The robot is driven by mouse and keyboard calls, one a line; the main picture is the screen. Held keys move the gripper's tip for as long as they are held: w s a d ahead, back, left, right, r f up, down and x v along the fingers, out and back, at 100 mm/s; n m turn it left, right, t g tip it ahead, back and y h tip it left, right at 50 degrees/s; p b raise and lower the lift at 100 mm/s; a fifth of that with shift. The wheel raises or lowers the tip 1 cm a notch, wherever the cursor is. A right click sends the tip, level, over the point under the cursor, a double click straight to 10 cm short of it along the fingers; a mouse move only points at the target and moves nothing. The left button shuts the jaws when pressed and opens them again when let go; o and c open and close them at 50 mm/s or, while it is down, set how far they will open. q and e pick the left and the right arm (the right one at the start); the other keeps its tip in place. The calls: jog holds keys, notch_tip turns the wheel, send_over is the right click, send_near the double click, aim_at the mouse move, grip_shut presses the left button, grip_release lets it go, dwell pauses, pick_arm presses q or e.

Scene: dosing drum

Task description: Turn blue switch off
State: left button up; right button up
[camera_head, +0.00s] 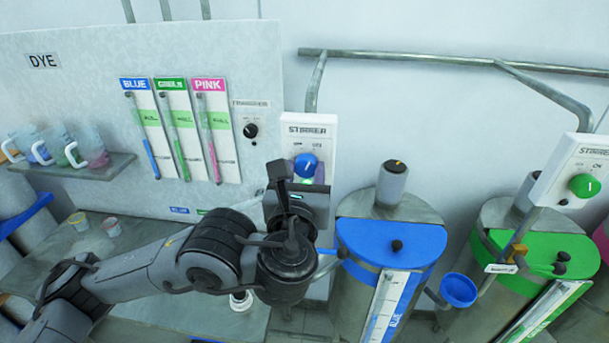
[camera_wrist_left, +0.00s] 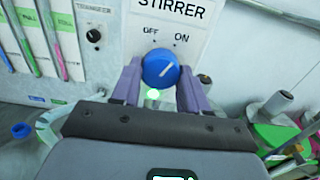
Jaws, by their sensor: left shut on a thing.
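The blue switch (camera_head: 306,165) is a round knob on the white STIRRER box (camera_head: 322,130), above the blue-lidded drum. In the left wrist view the knob (camera_wrist_left: 161,68) has a white mark pointing up and right, toward ON. A green light (camera_wrist_left: 153,94) glows just below it. My left gripper (camera_head: 302,178) is at the box. In the left wrist view its two purple fingers (camera_wrist_left: 160,84) stand on either side of the knob, shut on it. In the head view my wrist hides the lower part of the box. My right gripper is not in view.
The blue-lidded drum (camera_head: 391,242) stands right of my left wrist. A green-lidded drum (camera_head: 533,257) with a green switch (camera_head: 585,185) is farther right. The dye panel with a black knob (camera_head: 250,130) is to the left. Jugs (camera_head: 91,147) stand on a shelf.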

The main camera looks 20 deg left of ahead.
pick_arm(q)
jog(key=n+b, duration=0.2)
jog(key=n, duration=0.1)
jog(key=shift+f, duration=0.2)
jog(key=n+b, duration=0.2)
jog(key=shift+n+b, duration=0.3)
jog(key=n+b, duration=0.2)
jog(key=n, duration=0.2)
jog(key=shift+d+r+b, duration=0.1)
jog(key=shift+r+b, duration=0.05)
jog(key=shift+b, duration=0.25)
jog(key=shift+r+n+b, duration=0.1)
jog(key=shift+n+b, duration=0.4)
jog(key=shift+n, duration=0.3)
jog(key=o, duration=1.1)
jog(key=shift+c, duration=0.2)
jog(key=v, duration=1)
jog(key=shift+s+p, duration=0.35)
jog(key=shift+s, duration=0.05)
